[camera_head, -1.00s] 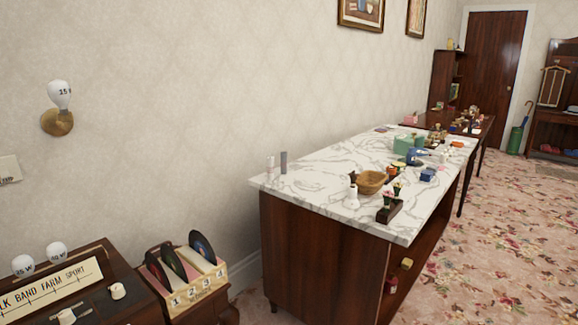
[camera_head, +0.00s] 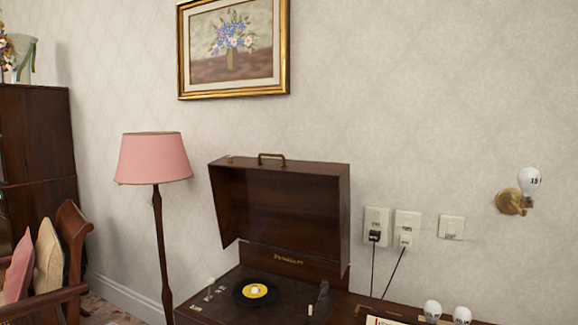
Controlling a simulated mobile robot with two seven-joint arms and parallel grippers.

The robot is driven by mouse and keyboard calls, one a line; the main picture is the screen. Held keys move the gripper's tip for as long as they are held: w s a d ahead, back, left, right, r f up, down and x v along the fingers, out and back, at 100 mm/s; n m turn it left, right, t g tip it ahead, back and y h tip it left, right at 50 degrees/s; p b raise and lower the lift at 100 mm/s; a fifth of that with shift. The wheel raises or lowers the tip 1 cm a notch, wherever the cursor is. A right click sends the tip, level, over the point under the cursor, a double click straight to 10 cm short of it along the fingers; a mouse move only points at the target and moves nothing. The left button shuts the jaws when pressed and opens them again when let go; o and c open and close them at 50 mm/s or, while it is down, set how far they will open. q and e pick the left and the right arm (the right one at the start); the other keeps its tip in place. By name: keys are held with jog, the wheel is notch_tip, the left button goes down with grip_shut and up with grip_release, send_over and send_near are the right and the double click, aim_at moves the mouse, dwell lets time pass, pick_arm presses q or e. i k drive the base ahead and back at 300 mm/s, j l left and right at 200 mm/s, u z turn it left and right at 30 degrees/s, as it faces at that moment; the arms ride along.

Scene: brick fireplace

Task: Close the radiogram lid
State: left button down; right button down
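The radiogram (camera_head: 222,308) is a dark wooden cabinet at the bottom middle of the head view. Its lid (camera_head: 285,200) stands raised at the back, its hollow inside facing me. A brass handle (camera_head: 271,156) sits on the lid's top edge. A black record with a yellow label (camera_head: 255,291) lies on the deck, with small controls to its left and a tonearm (camera_head: 321,293) to its right. Neither of my grippers is in view.
A floor lamp with a pink shade (camera_head: 154,158) stands close to the radiogram's left. A wooden chair with cushions (camera_head: 48,256) is further left. Wall sockets (camera_head: 407,229) with plugs and cords are right of the lid. A bulb on a brass wall mount (camera_head: 514,202) is further right.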

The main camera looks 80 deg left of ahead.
aim_at(302, 207)
jog(key=u, duration=2.4)
jog(key=i+u, duration=0.15)
jog(key=k+j, duration=0.05)
